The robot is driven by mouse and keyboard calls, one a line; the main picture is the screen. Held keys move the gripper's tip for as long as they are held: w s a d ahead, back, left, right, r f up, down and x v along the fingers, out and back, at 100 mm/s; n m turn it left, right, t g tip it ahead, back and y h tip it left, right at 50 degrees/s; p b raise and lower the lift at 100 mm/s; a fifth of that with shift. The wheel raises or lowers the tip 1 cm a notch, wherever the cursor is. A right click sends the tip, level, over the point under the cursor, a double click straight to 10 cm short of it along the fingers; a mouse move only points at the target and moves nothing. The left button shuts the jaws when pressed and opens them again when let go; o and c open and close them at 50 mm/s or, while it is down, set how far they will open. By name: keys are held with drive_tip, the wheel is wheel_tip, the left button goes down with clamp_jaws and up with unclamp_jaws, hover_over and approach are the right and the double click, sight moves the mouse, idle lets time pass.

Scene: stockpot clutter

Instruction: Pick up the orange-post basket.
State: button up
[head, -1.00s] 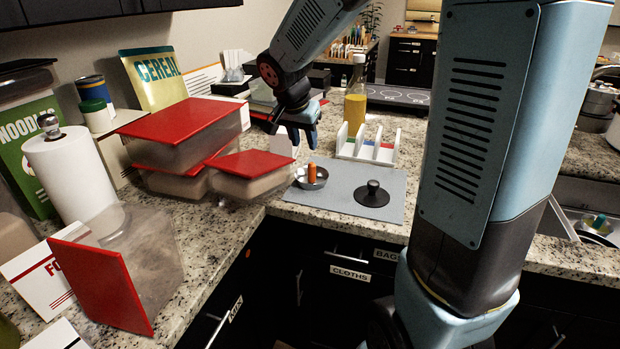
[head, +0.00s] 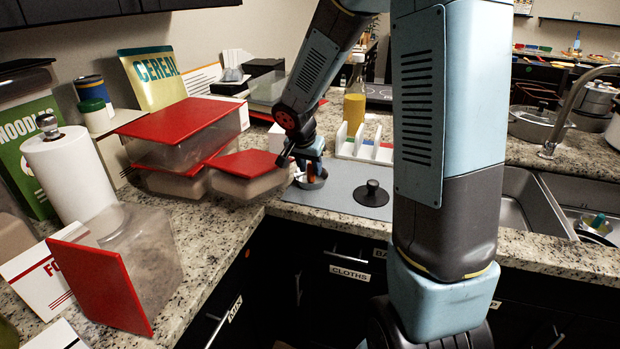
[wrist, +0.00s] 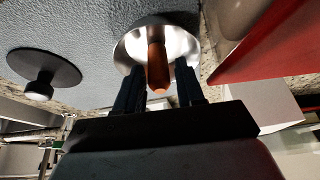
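The orange-post basket is a small shiny metal bowl (head: 314,184) with an upright orange post (wrist: 156,62) at its middle. It sits on the grey mat (head: 338,205) at the counter corner, and its bowl also shows in the wrist view (wrist: 184,42). My gripper (head: 309,172) is over the basket, partly hiding the post in the head view. In the wrist view my gripper (wrist: 160,72) is open, with one dark finger on each side of the post. Small gaps show between the fingers and the post.
A dark round lid with a knob (head: 372,194) lies on the mat to the right. A red-lidded container (head: 247,178) stands close on the left. A white rack (head: 362,148) and an oil bottle (head: 355,105) stand behind.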

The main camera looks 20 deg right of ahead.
drive_tip(key=shift+x, duration=0.85)
clamp_jaws()
